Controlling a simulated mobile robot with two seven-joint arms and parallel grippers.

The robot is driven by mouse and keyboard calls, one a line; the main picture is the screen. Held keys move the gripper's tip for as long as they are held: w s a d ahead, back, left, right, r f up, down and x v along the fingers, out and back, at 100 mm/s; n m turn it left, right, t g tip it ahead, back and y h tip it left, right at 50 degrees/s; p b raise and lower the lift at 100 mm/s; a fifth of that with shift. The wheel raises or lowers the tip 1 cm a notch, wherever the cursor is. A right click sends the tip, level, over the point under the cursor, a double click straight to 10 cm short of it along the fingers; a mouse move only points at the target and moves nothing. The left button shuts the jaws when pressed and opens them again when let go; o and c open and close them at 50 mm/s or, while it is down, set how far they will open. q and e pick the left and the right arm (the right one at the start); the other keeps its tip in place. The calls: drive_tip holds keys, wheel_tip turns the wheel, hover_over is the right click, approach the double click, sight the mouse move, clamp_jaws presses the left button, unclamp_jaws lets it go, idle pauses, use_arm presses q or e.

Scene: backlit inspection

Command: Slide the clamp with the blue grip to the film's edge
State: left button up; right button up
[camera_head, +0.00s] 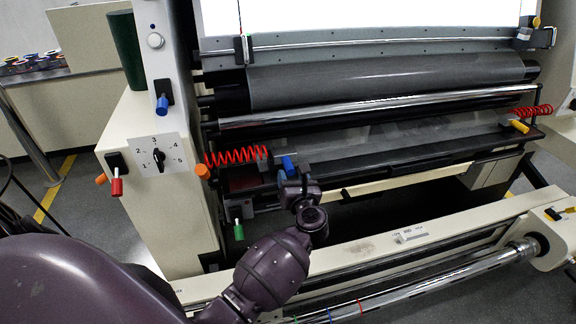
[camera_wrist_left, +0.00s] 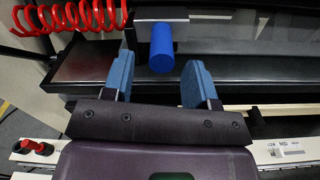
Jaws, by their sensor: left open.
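The clamp's blue grip (camera_head: 288,166) sticks out at the left part of the dark rail, beside the red coiled hose. In the left wrist view the blue grip (camera_wrist_left: 162,48) hangs from a grey clamp body (camera_wrist_left: 160,14). My left gripper (camera_head: 290,182) is at the grip, with its wrist hiding part of the rail below. In the wrist view the left gripper (camera_wrist_left: 160,80) is open, one blue-grey finger on each side of the grip, with gaps on both sides. A pale, see-through sheet, perhaps the film (camera_head: 400,132), lies along the bed to the right. My right gripper does not show.
A clamp with a yellow grip (camera_head: 519,126) sits at the rail's right end. The red coil (camera_head: 236,157) is just left of the blue grip. An orange knob (camera_head: 203,171) and a green-handled lever (camera_head: 238,230) are nearby. The rail's middle looks clear.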

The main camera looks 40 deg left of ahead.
sight(288, 166)
use_arm(q)
drive_tip(key=shift+x, duration=2.6)
drive_tip(key=shift+w+d, duration=0.1)
clamp_jaws()
